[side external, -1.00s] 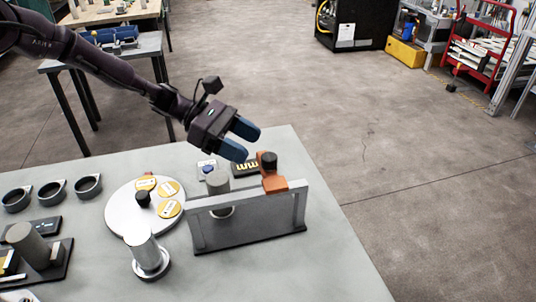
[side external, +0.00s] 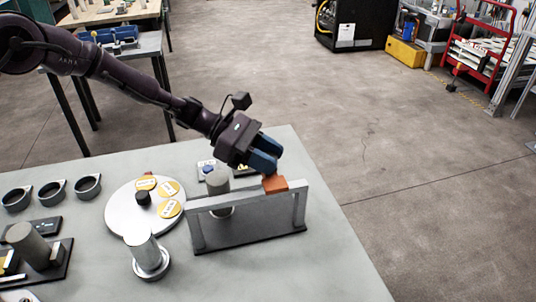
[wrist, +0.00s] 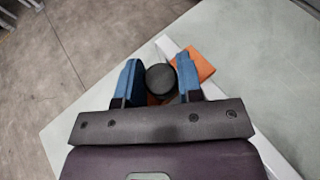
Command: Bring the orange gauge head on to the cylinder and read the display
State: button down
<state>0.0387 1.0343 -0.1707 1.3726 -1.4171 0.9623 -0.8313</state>
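The orange gauge head (side external: 275,184) sits at the right part of the grey gantry's beam (side external: 240,199). Its orange body also shows in the wrist view (wrist: 204,66), with a round black knob (wrist: 160,78). My gripper (side external: 270,158) is down at the gauge head from behind. In the wrist view its blue fingers (wrist: 159,75) stand on either side of the knob, with a thin gap visible, so it looks open around it. The grey cylinder (side external: 217,181) stands upright at the gantry's left part, partly hidden by the beam.
A white round plate (side external: 120,212) with yellow tags and a black knob lies left of the gantry. A pale cylinder on a ring base (side external: 145,255) stands in front. Dark rings (side external: 52,193) and another fixture (side external: 35,250) are farther left. The table's right side is clear.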

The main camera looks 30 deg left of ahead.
jog(key=s+a, duration=0.7)
jog(key=shift+a, duration=0.2)
jog(key=c, duration=0.8)
grip_release()
jog(key=v, duration=1.3)
jog(key=shift+s, duration=0.1)
